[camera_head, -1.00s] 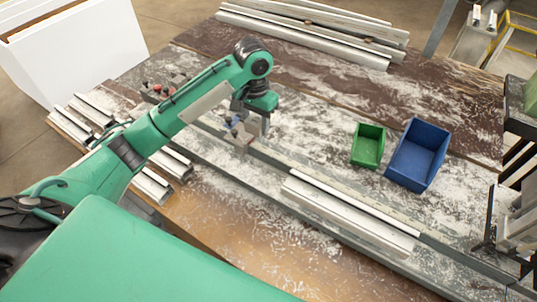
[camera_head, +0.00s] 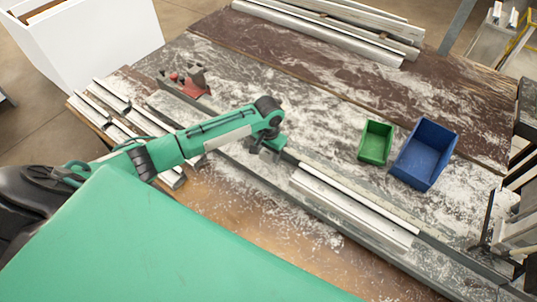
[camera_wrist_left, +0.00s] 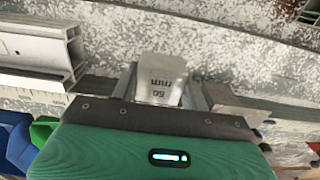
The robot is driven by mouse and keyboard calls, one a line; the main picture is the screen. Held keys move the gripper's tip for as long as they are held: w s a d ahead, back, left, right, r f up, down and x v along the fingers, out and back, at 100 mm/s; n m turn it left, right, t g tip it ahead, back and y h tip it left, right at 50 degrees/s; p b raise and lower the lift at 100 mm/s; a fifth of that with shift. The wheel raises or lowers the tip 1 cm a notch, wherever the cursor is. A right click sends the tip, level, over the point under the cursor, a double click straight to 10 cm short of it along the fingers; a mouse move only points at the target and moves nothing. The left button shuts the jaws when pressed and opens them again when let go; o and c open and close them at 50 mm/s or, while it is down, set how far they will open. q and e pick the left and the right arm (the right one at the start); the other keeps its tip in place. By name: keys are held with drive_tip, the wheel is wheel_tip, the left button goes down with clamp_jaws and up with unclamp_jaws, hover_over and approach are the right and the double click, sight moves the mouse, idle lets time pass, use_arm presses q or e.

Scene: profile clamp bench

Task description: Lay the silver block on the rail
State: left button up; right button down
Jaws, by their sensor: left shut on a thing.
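My left gripper (camera_head: 264,151) is low over the rail, just left of the long silver profile (camera_head: 352,207) in the head view. The block is between the two fingers. The rail (camera_head: 440,250) runs from upper left to lower right across the bench. In the left wrist view the profile's end (camera_wrist_left: 72,45) is left of the block, with a gap between. Whether the block touches the rail is hidden. My right gripper is out of view.
A green bin (camera_head: 376,143) and a blue bin (camera_head: 424,155) stand behind the rail. A red clamp-like piece (camera_head: 190,82) is at the back left. Long profiles (camera_head: 325,35) lie along the far edge and shorter ones (camera_head: 120,115) at the left. Chips cover the bench.

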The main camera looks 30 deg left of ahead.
use_arm(q)
wheel_tip(320, 180, down, 2)
drive_tip(key=shift+f, duration=0.2)
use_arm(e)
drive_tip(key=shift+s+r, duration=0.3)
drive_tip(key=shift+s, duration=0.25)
use_arm(q)
drive_tip(key=o, duration=1)
drive_tip(key=shift+f, duration=0.1)
drive_tip(key=shift+o, duration=0.2)
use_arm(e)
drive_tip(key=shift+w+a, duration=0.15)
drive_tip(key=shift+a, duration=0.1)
use_arm(q)
wheel_tip(320, 180, up, 11)
drive_tip(key=b, duration=0.2)
drive_tip(key=shift+b, duration=0.3)
drive_tip(key=shift+r, duration=0.6)
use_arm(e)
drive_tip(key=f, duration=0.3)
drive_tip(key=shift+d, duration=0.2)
